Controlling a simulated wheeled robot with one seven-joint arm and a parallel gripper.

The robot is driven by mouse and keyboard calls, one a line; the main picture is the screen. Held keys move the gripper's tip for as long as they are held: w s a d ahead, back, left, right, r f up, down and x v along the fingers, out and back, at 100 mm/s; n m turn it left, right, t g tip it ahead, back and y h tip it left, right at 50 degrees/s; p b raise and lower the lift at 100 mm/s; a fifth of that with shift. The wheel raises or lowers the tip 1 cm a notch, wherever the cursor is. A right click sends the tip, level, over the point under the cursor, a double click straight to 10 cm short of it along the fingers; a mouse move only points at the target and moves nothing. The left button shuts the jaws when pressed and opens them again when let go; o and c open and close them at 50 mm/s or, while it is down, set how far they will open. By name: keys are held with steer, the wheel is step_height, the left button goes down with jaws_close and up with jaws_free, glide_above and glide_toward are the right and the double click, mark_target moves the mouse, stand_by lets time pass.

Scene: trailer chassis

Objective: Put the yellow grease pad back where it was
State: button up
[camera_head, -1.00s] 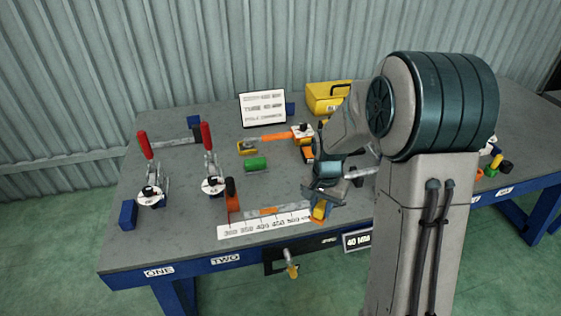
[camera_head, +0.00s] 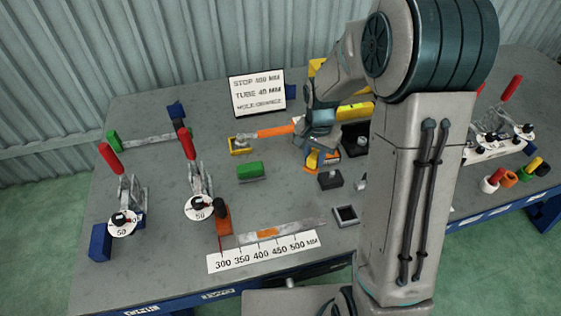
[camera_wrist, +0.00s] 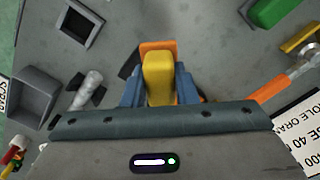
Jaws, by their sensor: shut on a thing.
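My gripper (camera_head: 314,152) is low over the middle of the table, shut on the yellow grease pad. The pad (camera_wrist: 158,78) shows between the two blue fingers in the wrist view. An orange piece (camera_wrist: 158,46) shows at the pad's far end, with a dark shape beside it. I cannot tell whether the pad touches the orange piece or is above it. In the head view the pad (camera_head: 312,161) is partly hidden by my gripper.
A green pad (camera_head: 250,171) lies left of my gripper. A dark block (camera_head: 330,179) and a square frame (camera_head: 345,215) stand nearer the front. A ruler strip (camera_head: 262,253) lies at the front, and red-handled clamps (camera_head: 190,145) stand left. A sign (camera_head: 257,95) stands behind.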

steer(key=w+a+f+b, duration=0.1)
steer(key=w+a+f, duration=0.1)
steer(key=a, duration=0.1)
steer(key=w+a+f, duration=0.2)
steer(key=w+a+f+b, duration=0.1)
steer(key=w+a+f, duration=0.1)
steer(key=a, duration=0.1)
steer(key=shift+a+f+b, duration=0.25)
steer(key=shift+a+b, duration=0.05)
steer(key=shift+w+f+b, duration=0.1)
steer(key=shift+f+b, duration=0.95)
steer(key=shift+f, duration=0.9)
steer(key=shift+f, duration=0.25)
steer(key=o, duration=0.9)
steer(key=shift+r, duration=0.1)
steer(key=shift+o, duration=0.2)
